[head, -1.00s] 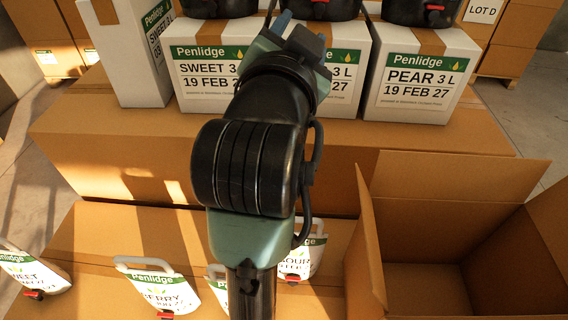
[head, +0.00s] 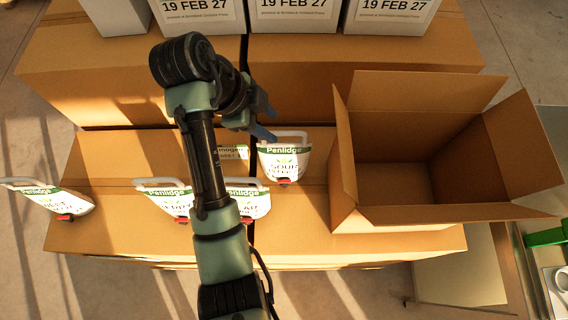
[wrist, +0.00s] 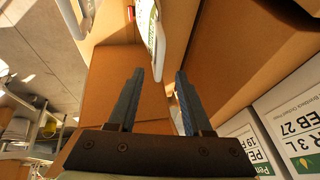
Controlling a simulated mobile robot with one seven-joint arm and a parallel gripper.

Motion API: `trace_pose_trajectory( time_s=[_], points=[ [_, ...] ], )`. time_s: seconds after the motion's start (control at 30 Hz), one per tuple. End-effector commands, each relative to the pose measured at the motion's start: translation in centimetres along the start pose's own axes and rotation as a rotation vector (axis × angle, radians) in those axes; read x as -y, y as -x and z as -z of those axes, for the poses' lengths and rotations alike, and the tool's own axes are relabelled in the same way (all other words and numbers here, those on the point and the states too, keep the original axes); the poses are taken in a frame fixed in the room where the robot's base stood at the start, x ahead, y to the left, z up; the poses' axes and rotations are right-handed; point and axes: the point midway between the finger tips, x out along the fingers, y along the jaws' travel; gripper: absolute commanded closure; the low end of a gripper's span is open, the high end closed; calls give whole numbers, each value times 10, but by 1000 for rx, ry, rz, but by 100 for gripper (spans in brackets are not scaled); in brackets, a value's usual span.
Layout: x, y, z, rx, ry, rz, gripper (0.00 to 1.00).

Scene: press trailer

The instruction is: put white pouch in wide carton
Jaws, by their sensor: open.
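A white Penlidge pouch marked SOUR (head: 285,162), with a handle and red tap, stands on the brown boxes just left of the carton. The open wide carton (head: 400,215) is at the right, flaps spread, its visible inside empty. My gripper (head: 271,122) is open just behind the SOUR pouch's handle. In the wrist view, the open fingers (wrist: 160,76) point toward a white pouch (wrist: 151,30), which is beyond the tips and not between them. Other white pouches stand left: one at the far left (head: 48,198), one in the middle (head: 165,197) and one partly behind my arm (head: 252,200).
White Penlidge cartons (head: 295,12) stand on the large rear boxes (head: 380,50). The carton's left flap (head: 343,130) rises beside the SOUR pouch. A green object (head: 545,238) lies at the right edge. The box top left of the pouches is partly clear.

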Motion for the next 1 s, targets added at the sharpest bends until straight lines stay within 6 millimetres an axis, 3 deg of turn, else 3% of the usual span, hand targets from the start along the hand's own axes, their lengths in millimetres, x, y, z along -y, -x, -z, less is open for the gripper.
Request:
trace_pose_trajectory(
  time_s=[0.33,0.6,0.87,1.0],
  points=[
    [0,-28,3,0,3,-4,50],
    [-1,-66,4,1,3,-2,50],
    [0,-71,3,2,3,2,50],
    [0,-70,3,2,3,2,72]
  ],
)
